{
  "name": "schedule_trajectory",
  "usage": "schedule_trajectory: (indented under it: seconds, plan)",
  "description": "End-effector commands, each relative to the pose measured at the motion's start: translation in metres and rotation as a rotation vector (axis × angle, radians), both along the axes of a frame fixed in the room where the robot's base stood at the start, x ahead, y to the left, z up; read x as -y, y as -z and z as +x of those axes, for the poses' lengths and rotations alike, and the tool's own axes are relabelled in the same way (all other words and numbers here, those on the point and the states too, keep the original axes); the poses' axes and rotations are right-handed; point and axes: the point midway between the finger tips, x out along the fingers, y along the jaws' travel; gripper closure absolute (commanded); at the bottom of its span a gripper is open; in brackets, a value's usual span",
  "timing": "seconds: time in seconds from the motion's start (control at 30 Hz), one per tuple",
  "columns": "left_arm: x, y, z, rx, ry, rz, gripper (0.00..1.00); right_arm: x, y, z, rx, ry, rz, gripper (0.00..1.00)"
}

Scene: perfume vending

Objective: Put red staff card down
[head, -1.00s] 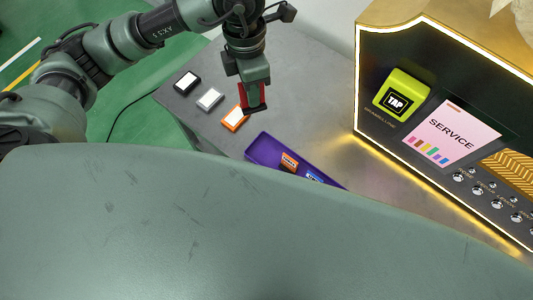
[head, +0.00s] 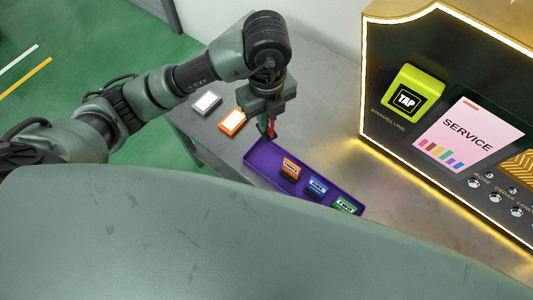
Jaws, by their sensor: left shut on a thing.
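My left gripper (head: 268,133) points down at the far left end of the purple tray (head: 262,160). It is shut on the red staff card (head: 271,129), which shows only as a thin red strip, mostly hidden by the fingers. The card is close to the tray's end; I cannot tell whether it touches the tray or the table. My right gripper is out of view.
The tray holds an orange (head: 291,168), a blue (head: 316,187) and a green item (head: 344,204). A white-topped grey card (head: 206,103) and an orange one (head: 232,122) lie on the grey table. The gold-edged machine with a yellow TAP reader (head: 411,94) stands right.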

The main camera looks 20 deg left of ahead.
Motion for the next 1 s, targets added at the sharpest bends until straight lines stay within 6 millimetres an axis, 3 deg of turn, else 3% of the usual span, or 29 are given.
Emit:
schedule_trajectory:
  seconds: [0.03,0.4,0.63,0.83,1.0]
  plan:
    - [0.001,0.022,-0.002,-0.009,-0.001,-0.004,1.0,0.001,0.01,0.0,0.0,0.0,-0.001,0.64]
    - [-0.001,0.107,-0.001,-0.004,0.002,0.001,1.0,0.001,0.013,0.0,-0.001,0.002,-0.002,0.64]
    - [0.0,0.128,0.0,-0.002,0.003,0.001,1.0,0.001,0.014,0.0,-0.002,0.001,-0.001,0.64]
    - [-0.001,0.158,0.0,-0.002,0.001,0.002,1.0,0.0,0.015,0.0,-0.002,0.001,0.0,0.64]
    - [0.0,0.166,0.0,-0.001,0.004,0.001,1.0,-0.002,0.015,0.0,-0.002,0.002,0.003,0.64]
